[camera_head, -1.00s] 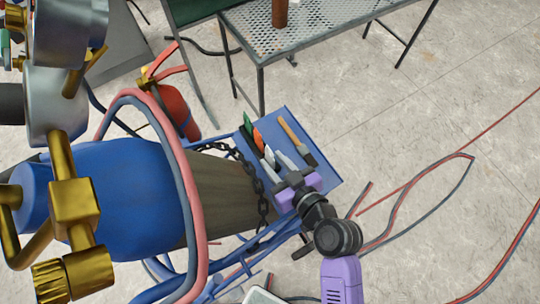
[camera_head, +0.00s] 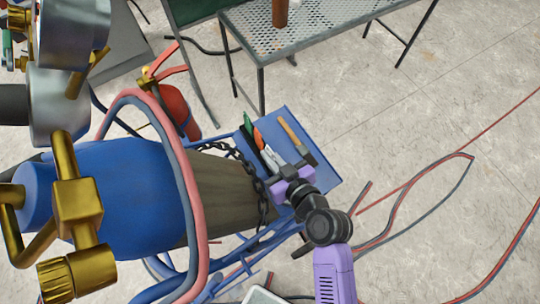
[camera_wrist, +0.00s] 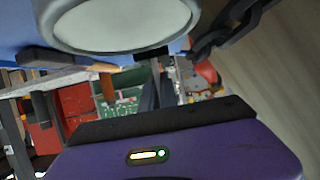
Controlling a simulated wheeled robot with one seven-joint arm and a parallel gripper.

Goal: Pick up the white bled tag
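A white oval disc with a grey rim (camera_wrist: 120,22), possibly the white bled tag, fills the top of the wrist view, beyond my purple gripper body. I cannot make out the tag in the head view, nor any writing on it.
The blue tray (camera_head: 325,183) holds several tools, among them an orange-handled one (camera_head: 292,133). A dark chain (camera_head: 258,185) hangs by a blue cylinder (camera_head: 110,195). Red and blue hoses (camera_head: 190,190) loop nearby. A metal mesh table (camera_head: 245,30) stands behind.

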